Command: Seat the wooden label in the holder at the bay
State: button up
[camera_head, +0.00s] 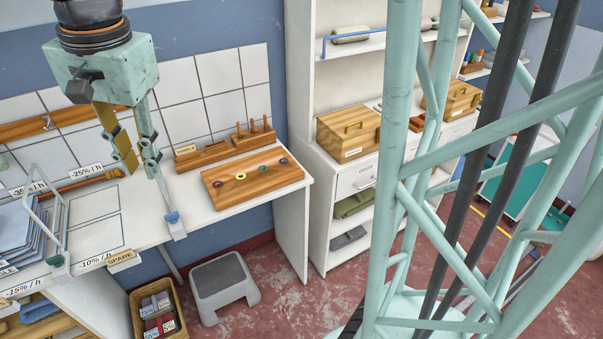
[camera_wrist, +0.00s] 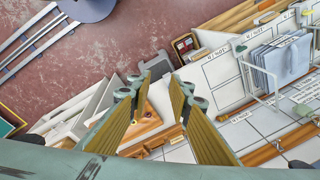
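My gripper (camera_head: 141,167) is above the white worktop, its two fingers apart with nothing seen between them. In the wrist view my gripper (camera_wrist: 158,84) also has its yellow-padded fingers spread. A small wooden plate reading SPARE (camera_head: 121,260) is at the worktop's front edge, below and left of my gripper. A wooden block with a small lettered plate (camera_head: 186,150) stands at the back of the worktop, right of my gripper. I cannot tell which plate is the task's label, nor make out an empty holder.
A wooden board with coloured rings (camera_head: 232,188) lies on the worktop's right end. A narrow bracket with a blue tab (camera_head: 173,217) is at the front edge. A grey step stool (camera_head: 222,292) is on the floor.

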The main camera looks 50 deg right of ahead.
jog(key=s+d+r+n, duration=0.1)
jog(key=s+d+n, duration=0.1)
jog(key=s, duration=0.7)
jog(key=s+d+r+n+t, duration=0.1)
jog(key=s+d+r+n, duration=0.1)
jog(key=s+n, duration=0.3)
jog(key=s+d+r+n+t, duration=0.1)
jog(key=s+d+r+n, duration=0.1)
jog(key=s, duration=1.1)
jog(key=shift+s+d+r+n, duration=0.15)
jog(key=shift+s+d+n, duration=0.15)
jog(key=shift+d+n, duration=0.4)
jog(key=shift+w, duration=0.1)
notch_tip(320, 180, down, 5)
jog(key=b, duration=0.5)
jog(key=shift+f+b, duration=0.2)
jog(key=shift+b, duration=0.15)
